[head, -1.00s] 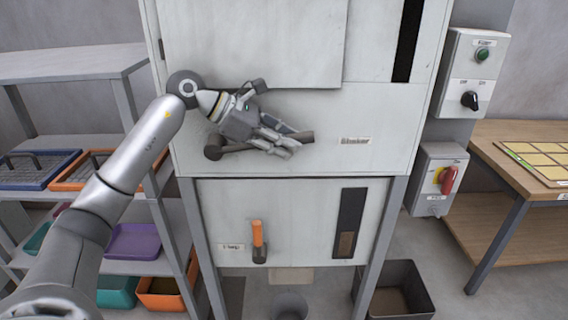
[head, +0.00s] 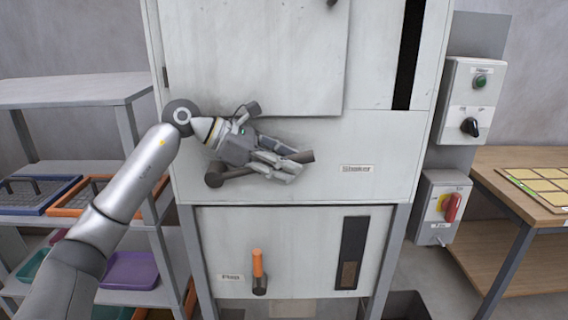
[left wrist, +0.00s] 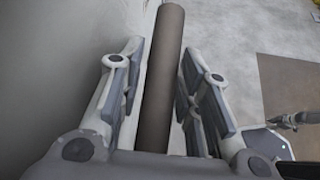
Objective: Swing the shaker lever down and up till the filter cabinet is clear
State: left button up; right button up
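The shaker lever (head: 235,174) is a dark bar on the front of the pale filter cabinet (head: 385,135). It runs from a round pivot at the left to a tip at the right and slopes slightly up. A label, seemingly "Shaker", is to its right. My left gripper (head: 290,166) is at the lever's outer part and hides some of it. In the left wrist view, the lever (left wrist: 165,70) runs between the two fingers of my left gripper (left wrist: 159,85), with a gap on each side. My right gripper is not in the head view.
Below is a panel with an orange-handled lever (head: 257,264) and a dark window slot (head: 352,255). Switch boxes (head: 472,100) are to the right, beside a wooden table (head: 535,195). Shelves with trays (head: 75,90) are at the left. Space in front of the cabinet is clear.

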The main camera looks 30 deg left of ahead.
pick_arm(q)
jog(key=shift+s+a+r, duration=0.1)
jog(key=shift+a, duration=0.05)
jog(key=v, duration=1.1)
jog(key=shift+s+a+r, duration=0.2)
